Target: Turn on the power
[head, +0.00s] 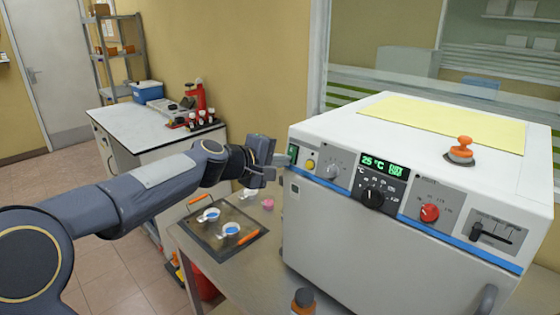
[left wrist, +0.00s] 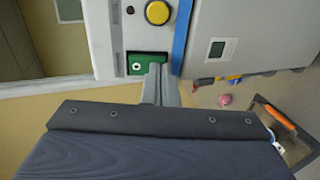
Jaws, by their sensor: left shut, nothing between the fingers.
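A white box-shaped machine (head: 350,225) with a blue stripe stands on the table, its control panel facing me. A green power switch (head: 292,153) sits at the left end of the panel, beside a yellow button (head: 310,165). The display (head: 381,166) is lit and reads 25 °C. My left gripper (head: 280,160) is shut and empty, its fingertips at the green switch. In the left wrist view the fingertips (left wrist: 156,72) overlap the right part of the green switch (left wrist: 136,64); I cannot tell if they touch it. My right gripper is not in view.
A dark tray (head: 262,232) with small white cups and orange-handled tools lies on the table (head: 235,280) left of the machine. A brown bottle (head: 303,301) stands at the front. A side bench (head: 120,122) with a blue box and red items is behind.

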